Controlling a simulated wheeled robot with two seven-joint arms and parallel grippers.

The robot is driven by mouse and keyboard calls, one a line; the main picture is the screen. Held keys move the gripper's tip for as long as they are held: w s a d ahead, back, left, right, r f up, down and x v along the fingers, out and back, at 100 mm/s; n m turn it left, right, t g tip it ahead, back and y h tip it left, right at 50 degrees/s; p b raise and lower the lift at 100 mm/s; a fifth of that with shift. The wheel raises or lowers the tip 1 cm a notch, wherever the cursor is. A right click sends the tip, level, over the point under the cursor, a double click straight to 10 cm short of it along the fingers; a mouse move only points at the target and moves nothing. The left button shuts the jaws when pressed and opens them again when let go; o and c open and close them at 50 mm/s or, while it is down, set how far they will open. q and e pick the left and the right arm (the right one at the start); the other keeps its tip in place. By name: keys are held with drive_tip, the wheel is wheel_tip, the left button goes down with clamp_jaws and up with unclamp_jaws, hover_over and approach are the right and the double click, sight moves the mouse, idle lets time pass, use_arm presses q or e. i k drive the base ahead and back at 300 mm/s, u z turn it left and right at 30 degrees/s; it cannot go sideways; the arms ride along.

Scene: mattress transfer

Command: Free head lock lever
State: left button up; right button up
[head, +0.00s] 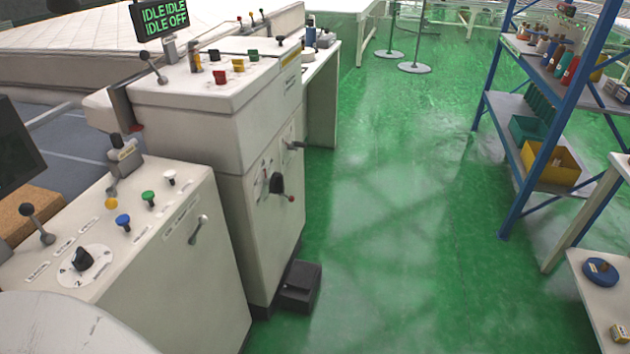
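Several levers show, but their labels are too small to read, so I cannot tell which is the head lock lever. On the near console (150,255) a black-knobbed lever (37,222) stands at the left, and a grey handle (198,230) is on the right-hand side face. On the taller cabinet (255,125) a black-knobbed lever (153,67) stands on top at the left. Its side face has a small grey handle (294,145) and a black rotary handle with a red knob (279,186). Neither of my grippers is in view.
The near console has coloured buttons and a dial (83,260). A screen (160,17) reads IDLE IDLE, IDLE OFF. A black box (299,288) sits on the floor by the cabinet. A blue shelf rack (525,180) stands right. The green floor (400,200) between is open.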

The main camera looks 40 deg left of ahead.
sight(291, 199)
drive_tip(key=i, duration=4.35)
drive_tip(key=u, duration=4.15)
